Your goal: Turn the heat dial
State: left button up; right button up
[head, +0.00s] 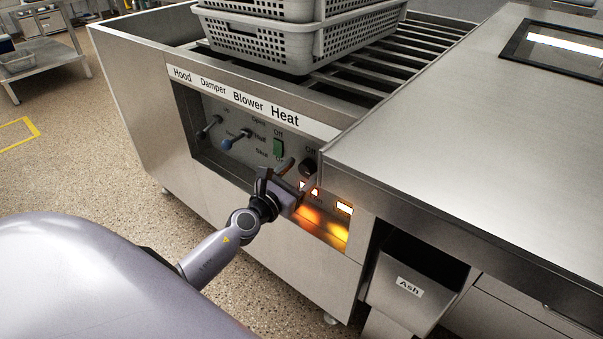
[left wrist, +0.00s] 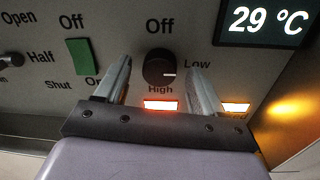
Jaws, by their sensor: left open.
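The heat dial (head: 308,167) is a round black knob on the recessed control panel under the "Heat" label. In the left wrist view the dial (left wrist: 158,66) has "Off" above, "Low" at right and "High" below. My left gripper (head: 294,176) is open in front of the panel. In the left wrist view its two fingers (left wrist: 159,78) stand on either side of the dial with gaps; whether either touches it I cannot tell. My right gripper is not in view.
A green switch (left wrist: 80,58) sits left of the dial. Damper levers (head: 236,140) stick out farther left. A display (left wrist: 265,20) reads 29 °C; red (left wrist: 160,104) and amber (left wrist: 237,107) lamps glow below. Grey perforated baskets (head: 262,45) stand above; a steel counter (head: 440,130) is at right.

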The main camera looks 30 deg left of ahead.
pick_arm(q)
jog(key=shift+w, duration=0.45)
jog(key=c, duration=1.1)
jog(key=shift+o, duration=0.2)
